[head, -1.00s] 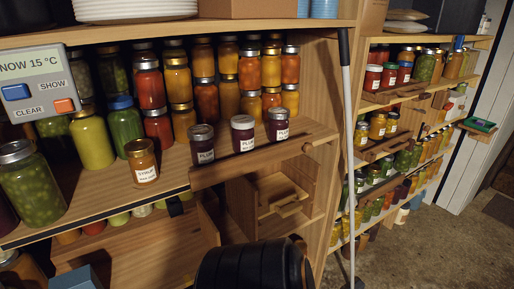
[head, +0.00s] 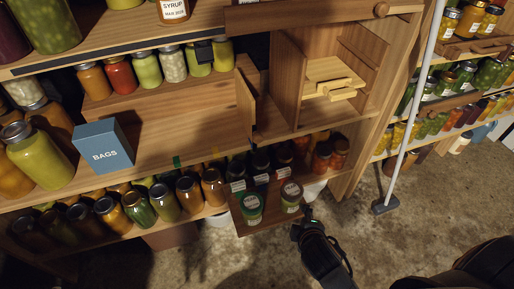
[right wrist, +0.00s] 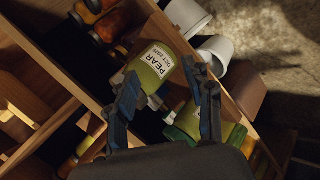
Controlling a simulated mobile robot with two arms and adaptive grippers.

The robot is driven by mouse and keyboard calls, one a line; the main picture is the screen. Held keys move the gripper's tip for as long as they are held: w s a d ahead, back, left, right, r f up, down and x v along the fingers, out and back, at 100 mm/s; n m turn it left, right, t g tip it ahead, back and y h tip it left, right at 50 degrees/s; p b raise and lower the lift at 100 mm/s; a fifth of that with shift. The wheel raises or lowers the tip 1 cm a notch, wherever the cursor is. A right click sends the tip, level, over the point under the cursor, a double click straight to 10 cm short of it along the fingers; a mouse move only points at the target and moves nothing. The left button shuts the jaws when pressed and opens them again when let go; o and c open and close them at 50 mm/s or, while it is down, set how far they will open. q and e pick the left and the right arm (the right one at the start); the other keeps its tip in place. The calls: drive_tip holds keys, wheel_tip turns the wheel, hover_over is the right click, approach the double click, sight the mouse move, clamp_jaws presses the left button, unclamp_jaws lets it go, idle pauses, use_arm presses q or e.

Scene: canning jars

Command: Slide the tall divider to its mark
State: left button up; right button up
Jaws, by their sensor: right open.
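An upright wooden panel (head: 245,103), which looks like the tall divider, stands on the middle shelf at the right end of its open bay. A small green mark (head: 176,161) and a fainter orange mark (head: 215,151) show on that shelf's front edge, left of the panel. My right gripper (head: 303,222) is low, below and right of the panel and apart from it. In the right wrist view its fingers (right wrist: 160,78) are open, with a PEAR jar (right wrist: 156,62) showing between them; I cannot tell whether they touch it. My left gripper is not in view.
A pulled-out tray (head: 245,224) with two lidded jars lies beside my right gripper. A blue-grey BAGS box (head: 103,146) stands on the middle shelf at left. Several jars line the lower shelf. A white pole (head: 415,120) leans at right. The bay between box and panel is clear.

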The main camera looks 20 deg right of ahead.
sight(258, 142)
drive_tip(key=w+r+n+t+h+b, duration=0.1)
drive_tip(key=w+r+n+t, duration=0.4)
drive_tip(key=r+n, duration=0.45)
drive_tip(key=w+a+r+n+t+y, duration=0.1)
drive_tip(key=w+a+r+n, duration=0.1)
drive_tip(key=w+n, duration=0.1)
drive_tip(key=w+a+r+n+t+y, duration=0.1)
drive_tip(key=w+a+n, duration=0.1)
drive_tip(key=n, duration=0.3)
drive_tip(key=w+a+r+n+t+y, duration=0.2)
drive_tip(key=w+n, duration=0.2)
drive_tip(key=shift+w+a+r, duration=0.2)
drive_tip(key=shift+a+r, duration=0.1)
drive_tip(key=w, duration=0.5)
drive_tip(key=shift+w+a+f, duration=0.1)
drive_tip(key=shift+w, duration=0.2)
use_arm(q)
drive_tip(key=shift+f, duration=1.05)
use_arm(e)
drive_tip(key=shift+w, duration=0.7)
drive_tip(key=shift+c, duration=0.4)
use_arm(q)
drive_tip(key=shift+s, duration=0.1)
use_arm(e)
clamp_jaws()
